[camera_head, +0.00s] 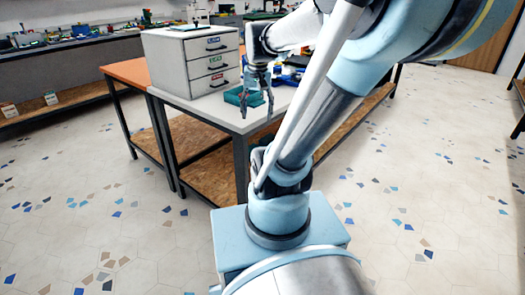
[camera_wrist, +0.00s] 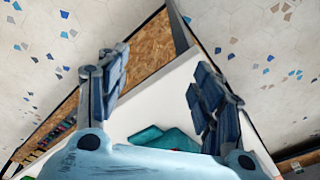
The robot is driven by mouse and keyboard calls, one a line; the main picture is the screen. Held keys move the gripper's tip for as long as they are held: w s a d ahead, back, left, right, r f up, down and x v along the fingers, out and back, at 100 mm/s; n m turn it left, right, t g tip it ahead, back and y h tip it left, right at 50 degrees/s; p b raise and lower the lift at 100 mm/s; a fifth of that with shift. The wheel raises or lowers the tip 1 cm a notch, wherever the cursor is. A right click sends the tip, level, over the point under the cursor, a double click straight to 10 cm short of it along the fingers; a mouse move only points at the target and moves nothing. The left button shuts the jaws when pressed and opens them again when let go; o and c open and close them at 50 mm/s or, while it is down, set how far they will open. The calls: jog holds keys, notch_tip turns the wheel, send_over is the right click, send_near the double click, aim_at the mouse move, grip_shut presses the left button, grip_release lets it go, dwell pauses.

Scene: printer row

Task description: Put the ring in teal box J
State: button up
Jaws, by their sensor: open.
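My gripper (camera_head: 257,101) hangs over the white table top near its front edge, fingers apart. In the wrist view its two fingers (camera_wrist: 160,72) are wide apart with nothing visible between them. A teal box (camera_head: 234,97) stands on the table just behind and left of my gripper, partly behind a finger. Teal box surfaces (camera_wrist: 174,139) also show low in the wrist view, partly hidden by my gripper's body. I cannot read a letter on the box. I cannot make out the ring in either view.
A grey drawer cabinet (camera_head: 195,60) with three labelled drawers stands on the table, left of the teal box. Blue items (camera_head: 290,72) lie behind my gripper. The white table (camera_head: 209,109) has a wooden lower shelf. The tiled floor in front is clear.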

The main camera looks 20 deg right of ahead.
jog(key=s+f+n, duration=0.3)
jog(key=s+f, duration=0.6)
jog(key=f, duration=0.1)
jog(key=shift+s+a+f+n+t, duration=0.2)
jog(key=shift+s+n+t, duration=0.1)
jog(key=shift+t, duration=0.1)
dwell(0.6)
